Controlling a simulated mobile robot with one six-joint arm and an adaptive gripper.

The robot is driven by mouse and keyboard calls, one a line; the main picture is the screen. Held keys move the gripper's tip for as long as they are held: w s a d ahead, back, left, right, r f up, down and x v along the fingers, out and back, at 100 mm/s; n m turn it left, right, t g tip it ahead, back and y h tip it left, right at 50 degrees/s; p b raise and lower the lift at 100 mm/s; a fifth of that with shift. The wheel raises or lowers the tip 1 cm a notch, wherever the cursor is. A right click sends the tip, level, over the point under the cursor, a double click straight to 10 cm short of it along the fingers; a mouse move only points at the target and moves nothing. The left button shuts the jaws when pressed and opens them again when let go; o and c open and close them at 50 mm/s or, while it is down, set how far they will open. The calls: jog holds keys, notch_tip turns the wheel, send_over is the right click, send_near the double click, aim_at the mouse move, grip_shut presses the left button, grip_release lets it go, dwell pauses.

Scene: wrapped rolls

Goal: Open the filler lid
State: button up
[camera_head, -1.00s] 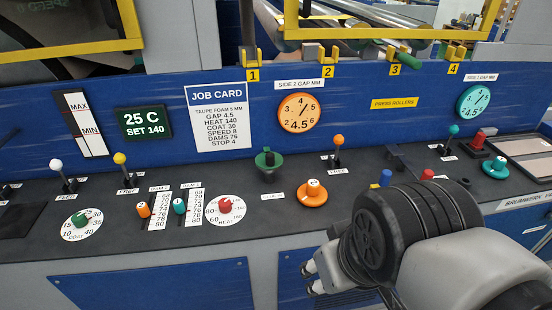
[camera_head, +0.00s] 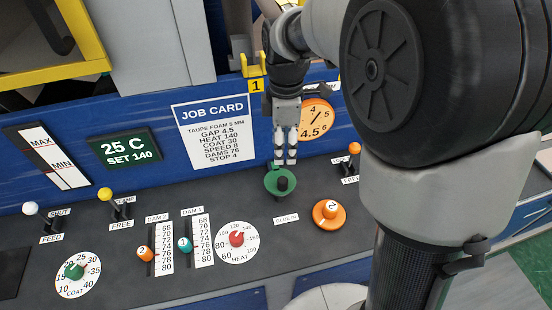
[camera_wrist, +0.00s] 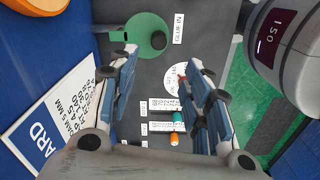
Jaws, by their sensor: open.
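The filler lid is most likely the round green lid (camera_head: 272,186) with a dark knob (camera_head: 283,184), beside the label GLUE IN on the dark console. It looks closed, though my gripper hides its back edge. In the wrist view the green lid (camera_wrist: 135,37) lies at the top, just beyond my left fingertip. My gripper (camera_head: 286,162) points down just above and behind the lid. Its two fingers (camera_wrist: 160,60) are apart with nothing between them. I see no clear contact with the lid.
An orange knob (camera_head: 326,213) stands close right of the lid. The HEAT dial (camera_head: 237,241) and two dam sliders (camera_head: 165,250) lie to the left. The blue upright panel with the job card (camera_head: 213,133) rises close behind. My arm hides the console's right side.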

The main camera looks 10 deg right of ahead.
aim_at(282, 180)
notch_tip(282, 180, down, 15)
jog(key=b, duration=0.4)
jog(key=shift+w+r, duration=0.1)
jog(key=shift+w, duration=0.05)
jog(key=shift+c, duration=0.4)
grip_shut()
